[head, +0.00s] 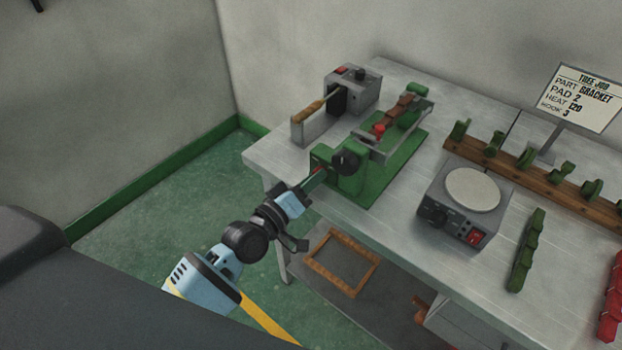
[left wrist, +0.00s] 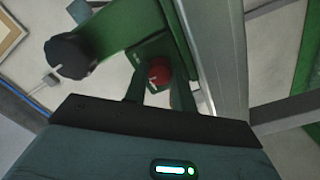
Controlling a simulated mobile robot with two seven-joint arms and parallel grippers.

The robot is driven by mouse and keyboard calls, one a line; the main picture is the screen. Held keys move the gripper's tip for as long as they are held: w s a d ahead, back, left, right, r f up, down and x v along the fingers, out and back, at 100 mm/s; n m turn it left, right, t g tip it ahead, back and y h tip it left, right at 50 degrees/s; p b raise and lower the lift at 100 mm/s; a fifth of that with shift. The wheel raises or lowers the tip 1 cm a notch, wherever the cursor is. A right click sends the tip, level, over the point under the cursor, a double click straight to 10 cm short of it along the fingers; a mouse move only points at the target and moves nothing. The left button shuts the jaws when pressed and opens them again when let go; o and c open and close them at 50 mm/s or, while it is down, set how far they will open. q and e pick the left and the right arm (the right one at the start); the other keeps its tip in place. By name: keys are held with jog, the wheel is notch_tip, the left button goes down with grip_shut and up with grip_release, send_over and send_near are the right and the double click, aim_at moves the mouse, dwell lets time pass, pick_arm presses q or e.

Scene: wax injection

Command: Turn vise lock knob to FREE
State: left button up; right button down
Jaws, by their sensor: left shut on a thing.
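The green vise (head: 370,178) stands at the table's left front corner. A black round knob (head: 344,162) sits on it, and it also shows in the left wrist view (left wrist: 72,56). A red knob with a pale mark (left wrist: 159,72) sits on a green plate with small lettering too small to read. My left gripper (head: 308,185) reaches the vise's front end. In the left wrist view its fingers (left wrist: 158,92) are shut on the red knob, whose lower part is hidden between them. My right gripper is not in view.
A grey box with a wooden-handled tool (head: 312,109) stands behind the vise. A hot plate unit (head: 460,205) is to its right. A wooden rack (head: 545,176) with green pieces and a sign (head: 582,98) stand at the back right. A wooden frame (head: 341,263) lies below.

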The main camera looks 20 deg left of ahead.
pick_arm(q)
jog(key=n, duration=0.6)
jog(key=shift+n, duration=0.3)
jog(key=shift+n+p, duration=0.3)
jog(key=shift+n, duration=1.5)
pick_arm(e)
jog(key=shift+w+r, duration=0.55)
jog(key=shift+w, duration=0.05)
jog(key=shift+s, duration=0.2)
pick_arm(q)
jog(key=o, duration=1)
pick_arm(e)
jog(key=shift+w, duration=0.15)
